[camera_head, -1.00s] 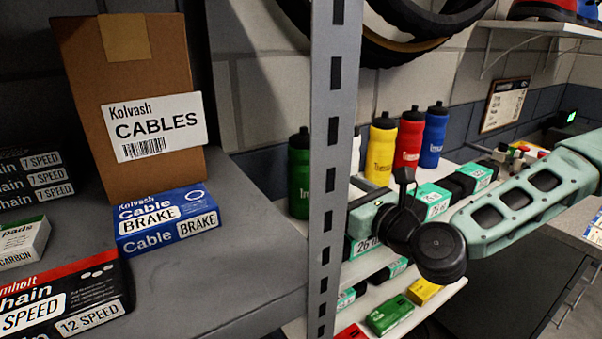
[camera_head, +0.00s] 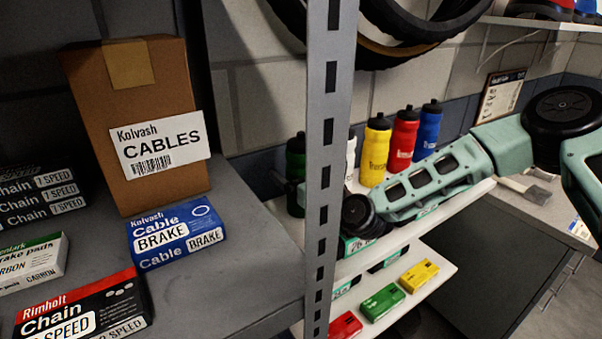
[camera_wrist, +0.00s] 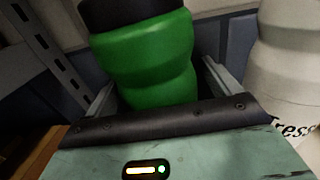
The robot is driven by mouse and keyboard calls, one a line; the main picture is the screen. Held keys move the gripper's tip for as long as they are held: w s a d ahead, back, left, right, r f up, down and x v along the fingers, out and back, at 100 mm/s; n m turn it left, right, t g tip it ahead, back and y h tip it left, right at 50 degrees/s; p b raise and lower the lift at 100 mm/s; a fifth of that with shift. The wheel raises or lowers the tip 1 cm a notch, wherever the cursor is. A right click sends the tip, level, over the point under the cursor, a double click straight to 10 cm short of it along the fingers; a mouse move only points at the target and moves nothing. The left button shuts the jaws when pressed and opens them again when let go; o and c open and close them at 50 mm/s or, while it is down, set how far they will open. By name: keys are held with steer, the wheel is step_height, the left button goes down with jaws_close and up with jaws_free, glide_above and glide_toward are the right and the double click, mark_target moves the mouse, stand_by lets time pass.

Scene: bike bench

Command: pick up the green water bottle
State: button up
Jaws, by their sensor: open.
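The green water bottle (camera_head: 296,172) stands upright at the left end of the bottle row, just left of the grey shelf post in the head view. In the wrist view the green bottle (camera_wrist: 146,58) fills the upper middle, its black cap at the top edge. My gripper (camera_wrist: 160,85) is open, with one finger on each side of the bottle's body. I cannot tell whether the fingers touch it. In the head view the gripper is mostly hidden behind the post.
A white bottle (camera_wrist: 287,70) stands close on the right. Yellow (camera_head: 375,150), red (camera_head: 402,140) and blue (camera_head: 428,128) bottles continue the row. The perforated post (camera_head: 328,150) stands in front. Small boxes (camera_head: 383,302) lie on the shelf below.

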steer(key=c, duration=1.1)
